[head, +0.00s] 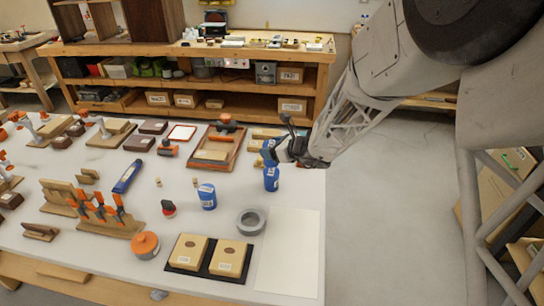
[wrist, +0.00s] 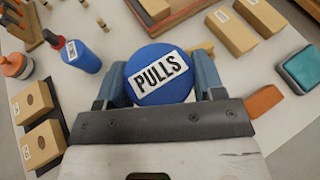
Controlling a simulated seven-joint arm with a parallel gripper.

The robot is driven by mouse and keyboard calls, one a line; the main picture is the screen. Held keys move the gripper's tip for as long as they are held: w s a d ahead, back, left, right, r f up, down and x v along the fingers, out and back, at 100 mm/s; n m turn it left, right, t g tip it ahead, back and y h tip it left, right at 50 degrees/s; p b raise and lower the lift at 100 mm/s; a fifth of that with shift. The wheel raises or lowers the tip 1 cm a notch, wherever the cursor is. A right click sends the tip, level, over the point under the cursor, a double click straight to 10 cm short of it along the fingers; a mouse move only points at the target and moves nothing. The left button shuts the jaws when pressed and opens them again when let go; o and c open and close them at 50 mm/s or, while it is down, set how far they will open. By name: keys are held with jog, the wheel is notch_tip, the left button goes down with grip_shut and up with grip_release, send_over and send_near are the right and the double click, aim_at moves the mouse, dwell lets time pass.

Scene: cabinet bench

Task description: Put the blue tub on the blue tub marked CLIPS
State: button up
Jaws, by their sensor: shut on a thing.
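My gripper (wrist: 160,82) is shut on a blue tub (wrist: 158,98) whose lid label reads PULLS. The fingers stand on either side of the tub. In the head view the held tub (head: 271,179) hangs below my gripper (head: 275,155), over the right part of the table. I cannot tell how far it is above the top. A second blue tub (head: 208,197) with a white label stands upright on the table, to the left and nearer the front. It also shows in the wrist view (wrist: 85,58). Its label is too small to read.
A grey tape roll (head: 251,221) lies just right of the standing tub. A small red-and-dark item (head: 168,208) is on its left. A black tray (head: 210,270) with two boxes lies in front. A white sheet (head: 288,250) covers the front right corner.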

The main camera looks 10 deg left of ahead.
jog(key=shift+f, duration=1.75)
jog(key=shift+f, duration=0.1)
jog(key=o, duration=1)
jog(key=shift+s+d+r, duration=0.1)
jog(key=shift+d+r, duration=0.15)
jog(key=shift+d, duration=0.05)
jog(key=v, duration=1.1)
jog(key=shift+s+d+r, duration=0.1)
